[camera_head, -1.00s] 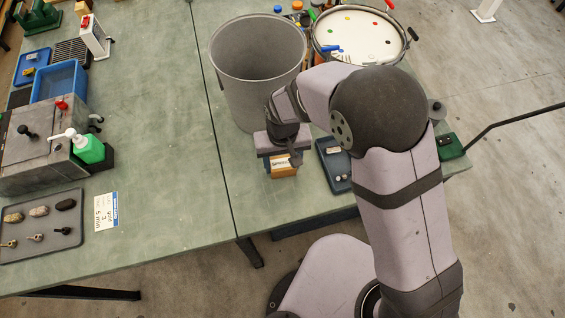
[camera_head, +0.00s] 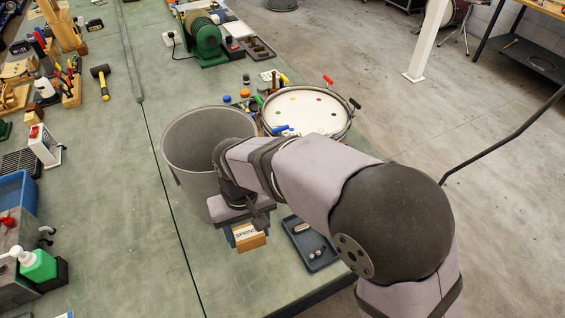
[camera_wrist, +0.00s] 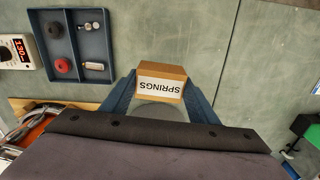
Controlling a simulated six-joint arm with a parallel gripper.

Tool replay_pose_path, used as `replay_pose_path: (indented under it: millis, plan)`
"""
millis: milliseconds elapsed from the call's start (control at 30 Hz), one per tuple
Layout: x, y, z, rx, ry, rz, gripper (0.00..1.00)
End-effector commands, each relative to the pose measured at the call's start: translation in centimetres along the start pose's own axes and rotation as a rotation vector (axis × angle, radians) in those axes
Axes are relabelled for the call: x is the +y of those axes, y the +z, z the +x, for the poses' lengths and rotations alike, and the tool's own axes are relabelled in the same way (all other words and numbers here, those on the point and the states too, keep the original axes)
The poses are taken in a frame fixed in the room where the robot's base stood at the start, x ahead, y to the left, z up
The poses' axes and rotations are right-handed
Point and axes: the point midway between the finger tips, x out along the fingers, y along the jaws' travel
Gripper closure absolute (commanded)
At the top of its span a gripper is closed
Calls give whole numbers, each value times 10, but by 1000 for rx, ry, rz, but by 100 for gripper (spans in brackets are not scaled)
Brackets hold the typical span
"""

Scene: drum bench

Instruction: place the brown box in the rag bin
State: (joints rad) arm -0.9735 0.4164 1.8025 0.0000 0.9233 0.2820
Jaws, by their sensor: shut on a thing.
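The brown box (camera_head: 248,237), with a white label reading SPRINGS, is held between the fingers of my gripper (camera_head: 240,222). In the wrist view the box (camera_wrist: 161,83) sits between the two blue fingertips (camera_wrist: 160,95), one on each side. The rag bin (camera_head: 189,166) is a tall grey open cylinder standing on the green bench, just behind and left of my gripper. The part of it I see inside looks empty; my arm hides part of its right rim. The box is outside the bin, in front of it. Its height above the bench is hard to tell.
A drum (camera_head: 306,111) with coloured dots stands right of the bin. A dark blue tray (camera_head: 311,243) with small metal parts lies right of the box. The bench left of the bin is clear.

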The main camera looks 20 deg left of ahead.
Motion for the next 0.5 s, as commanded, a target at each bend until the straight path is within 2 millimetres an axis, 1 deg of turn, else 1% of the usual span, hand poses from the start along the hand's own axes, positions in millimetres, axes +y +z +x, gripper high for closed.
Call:
replay_pose_path:
  millis: [67, 167, 267, 367, 467, 500]
  plan:
    - [4, -1, 0, 1, 0, 7, 70]
    - [15, -3, 2, 0, 0, 27, 70]
    - [37, -5, 6, 1, 0, 66, 70]
    - [69, -6, 11, -1, 0, 121, 70]
    - [109, -4, 17, -1, 0, 192, 70]
    - [126, -2, 20, -1, 0, 223, 70]
